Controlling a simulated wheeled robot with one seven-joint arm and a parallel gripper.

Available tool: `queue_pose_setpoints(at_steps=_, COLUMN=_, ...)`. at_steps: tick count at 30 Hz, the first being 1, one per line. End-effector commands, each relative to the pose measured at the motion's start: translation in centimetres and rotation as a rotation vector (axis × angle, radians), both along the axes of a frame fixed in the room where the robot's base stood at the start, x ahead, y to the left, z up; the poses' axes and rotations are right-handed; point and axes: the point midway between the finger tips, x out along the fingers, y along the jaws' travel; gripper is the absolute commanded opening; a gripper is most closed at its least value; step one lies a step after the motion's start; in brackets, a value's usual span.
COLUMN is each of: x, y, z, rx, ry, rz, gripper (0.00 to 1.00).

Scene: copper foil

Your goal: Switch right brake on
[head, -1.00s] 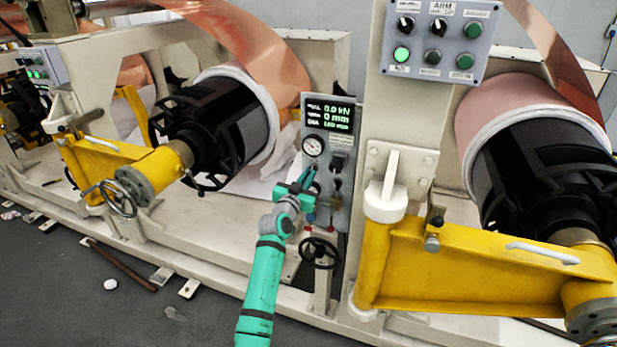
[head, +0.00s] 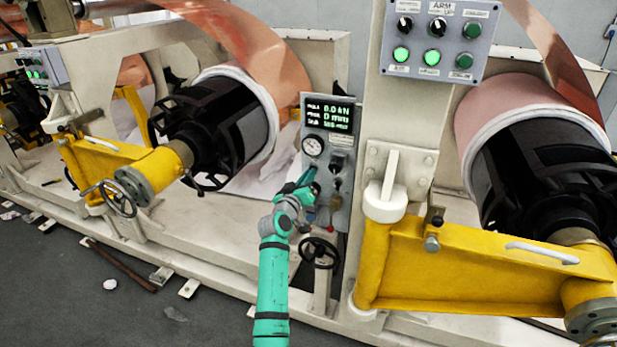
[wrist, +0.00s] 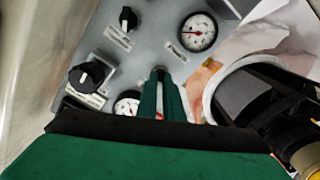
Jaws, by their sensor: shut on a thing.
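The grey control panel (head: 341,140) stands mid-picture, with a lit display (head: 329,115), a round gauge (head: 313,146) and black knobs. Its labels are too small to read, so I cannot tell which control is the right brake. My gripper (head: 309,178) is at the panel's left side, just below that gauge. In the wrist view the green fingers (wrist: 160,95) are close together, between the upper gauge (wrist: 198,32) and a lower gauge (wrist: 127,103). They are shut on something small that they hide. Two black knobs (wrist: 128,18) (wrist: 87,75) are apart from the fingers.
A button panel (head: 438,40) with two lit green lamps is at the top right. A handwheel (head: 319,252) sits below my gripper. A yellow arm (head: 470,275) crosses the right front; another (head: 110,160) is at left. Copper rolls on black drums stand on both sides.

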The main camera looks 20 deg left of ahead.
Motion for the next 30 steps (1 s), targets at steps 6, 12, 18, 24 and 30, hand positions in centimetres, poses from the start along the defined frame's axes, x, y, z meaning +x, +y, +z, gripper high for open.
queue_pose_setpoints(at_steps=6, x=0.0, y=0.0, z=0.3, rx=-0.012, ry=-0.004, rz=0.001, gripper=0.00)
queue_pose_setpoints(at_steps=12, x=0.0, y=0.0, z=0.3, rx=-0.011, ry=-0.004, rz=0.002, gripper=0.00)
queue_pose_setpoints(at_steps=18, x=0.0, y=0.0, z=0.2, rx=-0.011, ry=-0.004, rz=0.001, gripper=0.26)
queue_pose_setpoints(at_steps=24, x=0.0, y=0.0, z=0.1, rx=-0.011, ry=-0.002, rz=0.000, gripper=0.26)
queue_pose_setpoints(at_steps=30, x=-1.2, y=0.1, z=0.1, rx=-0.011, ry=-0.002, rz=0.000, gripper=0.26)
